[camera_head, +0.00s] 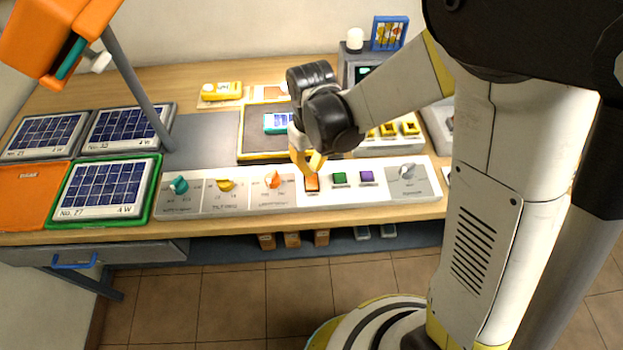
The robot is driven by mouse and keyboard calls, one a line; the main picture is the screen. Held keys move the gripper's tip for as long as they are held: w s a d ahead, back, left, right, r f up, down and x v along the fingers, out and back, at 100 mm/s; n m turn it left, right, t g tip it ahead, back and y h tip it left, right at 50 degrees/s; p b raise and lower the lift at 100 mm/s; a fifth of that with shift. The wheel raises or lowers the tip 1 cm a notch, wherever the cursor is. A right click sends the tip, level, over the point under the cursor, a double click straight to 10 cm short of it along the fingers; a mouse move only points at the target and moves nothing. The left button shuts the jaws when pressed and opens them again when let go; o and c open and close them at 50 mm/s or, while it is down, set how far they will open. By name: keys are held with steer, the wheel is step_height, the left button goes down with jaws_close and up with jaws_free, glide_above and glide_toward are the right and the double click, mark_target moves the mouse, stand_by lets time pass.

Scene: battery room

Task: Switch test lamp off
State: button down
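A long white control panel (240,203) lies along the table's front edge. It carries teal (179,185), yellow (226,185) and orange (273,180) knobs, then orange (312,183), green (340,179) and purple (366,177) buttons, and a grey knob (407,171). My gripper (309,168) points down with its yellow fingertips just above or at the orange button; contact is unclear. An orange lamp head (50,38) on a grey pole leans in at the upper left. A white dome (355,39) sits on a grey box at the back. Neither lamp's label is readable.
Solar panels (105,188) in green and grey frames and an orange plate (33,195) fill the left. A dark tray (250,146) with a small blue panel (278,123) lies behind the controls. Yellow blocks (389,129) sit right of it. A drawer (100,255) is below.

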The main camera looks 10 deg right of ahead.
steer(key=shift+f+b, duration=0.9)
steer(key=shift+f, duration=0.15)
stand_by(0.4)
steer(key=shift+r+p, duration=2.55)
steer(key=shift+r, duration=1)
